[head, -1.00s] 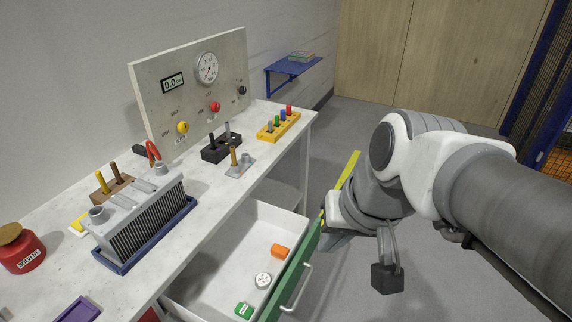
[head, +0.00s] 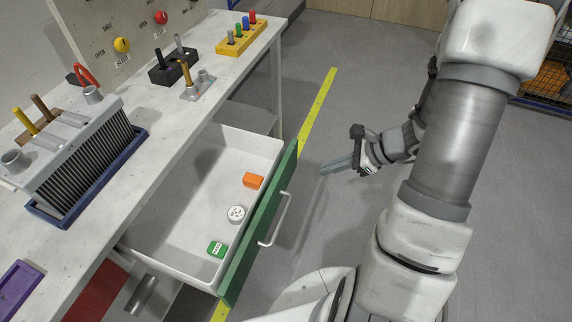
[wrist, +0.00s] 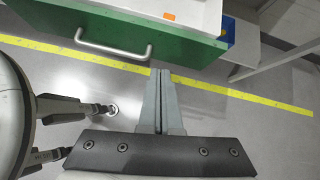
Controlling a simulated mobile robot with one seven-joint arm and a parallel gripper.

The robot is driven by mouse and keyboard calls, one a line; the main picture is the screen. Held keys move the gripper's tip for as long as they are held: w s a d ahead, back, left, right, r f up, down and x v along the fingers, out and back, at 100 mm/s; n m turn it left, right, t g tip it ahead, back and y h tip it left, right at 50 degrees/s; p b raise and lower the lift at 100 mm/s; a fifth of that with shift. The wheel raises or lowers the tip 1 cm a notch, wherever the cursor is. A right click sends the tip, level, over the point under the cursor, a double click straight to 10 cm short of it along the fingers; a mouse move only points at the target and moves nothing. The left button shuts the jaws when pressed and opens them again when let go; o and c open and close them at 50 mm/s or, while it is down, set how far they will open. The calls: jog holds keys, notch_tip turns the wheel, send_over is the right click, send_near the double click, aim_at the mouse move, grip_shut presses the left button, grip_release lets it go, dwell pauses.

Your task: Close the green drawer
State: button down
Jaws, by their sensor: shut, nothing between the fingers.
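The green drawer is pulled out from under the workbench. Its green front (head: 262,222) and white tray (head: 160,215) show in the head view. A silver bar handle (head: 275,222) is on the front. In the wrist view the green front (wrist: 60,32) and the handle (wrist: 112,48) lie ahead of the fingers. My gripper (head: 324,170) is shut and empty, to the right of the drawer front and apart from it in the head view. In the wrist view my gripper (wrist: 160,75) has its fingertips close to the lower edge of the front, right of the handle; contact cannot be told.
The drawer holds an orange block (head: 253,181), a white round piece (head: 236,214) and a green block (head: 217,249). The workbench top (head: 150,160) carries a finned unit (head: 80,165) and peg blocks. A red drawer (head: 95,292) is below. Grey floor right of the drawer is free.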

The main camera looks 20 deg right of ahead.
notch_tip(320, 180, down, 4)
jog(key=d+m, duration=0.2)
jog(key=b, duration=0.3)
send_near(284, 185)
notch_tip(284, 185, down, 4)
jog(key=w+a, duration=0.1)
jog(key=a, duration=0.1)
jog(key=shift+w+a+f+b, duration=0.1)
jog(key=shift+w+a+b, duration=0.2)
jog(key=shift+w+a, duration=0.3)
jog(key=shift+a, duration=0.15)
jog(key=w+a, duration=0.5)
jog(key=a, duration=0.3)
jog(key=w+a+b, duration=0.1)
jog(key=w+a, duration=0.5)
jog(key=a, duration=0.1)
jog(key=w+a+b, duration=0.1)
jog(key=w+a, duration=0.5)
jog(key=a, duration=0.2)
jog(key=shift+a, duration=0.3)
jog(key=shift+w+a, duration=0.1)
jog(key=shift+a, duration=0.05)
jog(key=shift+a+r, duration=0.15)
jog(key=shift+r, duration=0.1)
